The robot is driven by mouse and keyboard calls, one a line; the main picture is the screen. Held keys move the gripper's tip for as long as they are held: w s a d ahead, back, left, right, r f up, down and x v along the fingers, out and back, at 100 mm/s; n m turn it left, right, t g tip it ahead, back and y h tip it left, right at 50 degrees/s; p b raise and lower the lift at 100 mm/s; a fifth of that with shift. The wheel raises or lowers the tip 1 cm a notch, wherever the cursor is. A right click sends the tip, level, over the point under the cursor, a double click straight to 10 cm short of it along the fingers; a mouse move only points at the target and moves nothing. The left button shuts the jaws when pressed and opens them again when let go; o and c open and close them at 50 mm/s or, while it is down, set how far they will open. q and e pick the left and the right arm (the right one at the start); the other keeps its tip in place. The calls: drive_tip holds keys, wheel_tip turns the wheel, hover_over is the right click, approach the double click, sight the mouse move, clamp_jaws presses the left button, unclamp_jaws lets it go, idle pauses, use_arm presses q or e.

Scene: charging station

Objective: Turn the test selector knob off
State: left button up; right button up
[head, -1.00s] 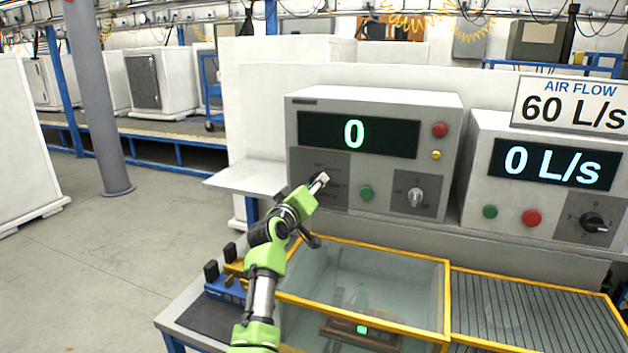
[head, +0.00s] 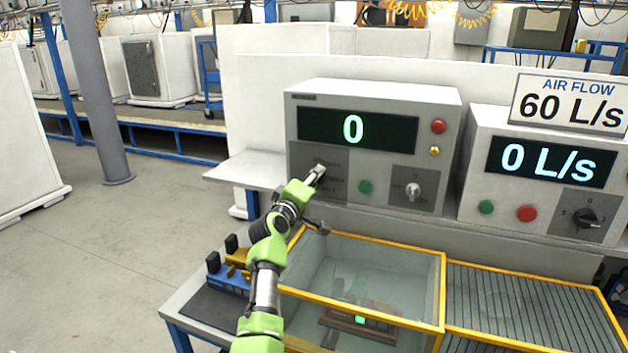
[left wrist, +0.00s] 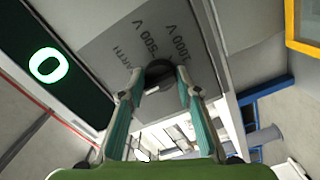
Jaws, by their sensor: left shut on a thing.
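The test selector knob (left wrist: 158,75) is a dark round knob on a grey panel marked "1000 V", "500 V" and "EARTH" in the left wrist view. My left gripper (left wrist: 157,90) has one finger on each side of it and is shut on it. In the head view my left gripper (head: 317,174) reaches up to the grey panel (head: 335,158) at the lower left of the left instrument (head: 450,110). There the gripper largely covers the knob, and I cannot read its setting. The instrument's display (head: 352,130) shows a green "0". My right gripper is in no view.
An air flow unit (head: 545,165) stands to the right. A yellow-framed clear box (head: 375,275) lies below the arm. Open floor is at left.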

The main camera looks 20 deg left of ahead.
use_arm(q)
drive_tip(key=o, duration=1.1)
drive_tip(key=shift+s, duration=0.1)
drive_tip(key=s, duration=1.2)
drive_tip(key=shift+a, duration=0.15)
drive_tip(key=shift+f, duration=0.1)
